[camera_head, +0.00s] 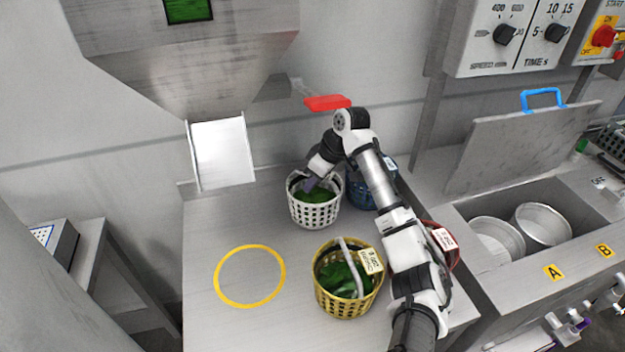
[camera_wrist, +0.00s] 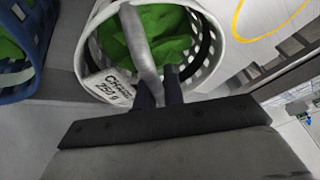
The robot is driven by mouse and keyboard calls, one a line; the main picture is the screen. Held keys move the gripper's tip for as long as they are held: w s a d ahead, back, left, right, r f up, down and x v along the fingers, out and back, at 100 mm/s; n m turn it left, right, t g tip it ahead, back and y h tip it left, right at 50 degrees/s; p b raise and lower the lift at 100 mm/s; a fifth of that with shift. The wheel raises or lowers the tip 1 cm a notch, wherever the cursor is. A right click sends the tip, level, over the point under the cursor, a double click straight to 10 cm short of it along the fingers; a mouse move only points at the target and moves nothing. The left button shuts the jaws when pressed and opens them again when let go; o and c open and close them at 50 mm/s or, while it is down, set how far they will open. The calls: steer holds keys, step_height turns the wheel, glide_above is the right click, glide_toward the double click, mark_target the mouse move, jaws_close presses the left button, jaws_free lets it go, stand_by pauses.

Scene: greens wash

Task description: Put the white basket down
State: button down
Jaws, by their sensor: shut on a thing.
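The white basket (camera_head: 314,213) of green leaves is at the back of the steel counter (camera_head: 215,220), upright in the head view. My gripper (camera_head: 311,184) is above its rim. In the wrist view the two dark fingers (camera_wrist: 160,92) are shut on the basket's grey handle (camera_wrist: 138,45). The white basket also shows there (camera_wrist: 205,72), with a white 250 g label on its side. I cannot tell whether its base touches the counter. A yellow ring (camera_head: 215,278) is painted on the counter to the front left, and it is empty.
A blue basket (camera_head: 357,194) stands close to the right of the white one. A yellow basket (camera_head: 347,301) of leaves is in front, and a red basket (camera_head: 457,258) is partly behind my arm. A steel chute (camera_head: 222,152) hangs at the back left. The sink (camera_head: 462,208) is right.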

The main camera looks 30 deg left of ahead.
steer(key=c, duration=1.5)
jaws_free()
steer(key=b+v, duration=0.3)
steer(key=v, duration=0.9)
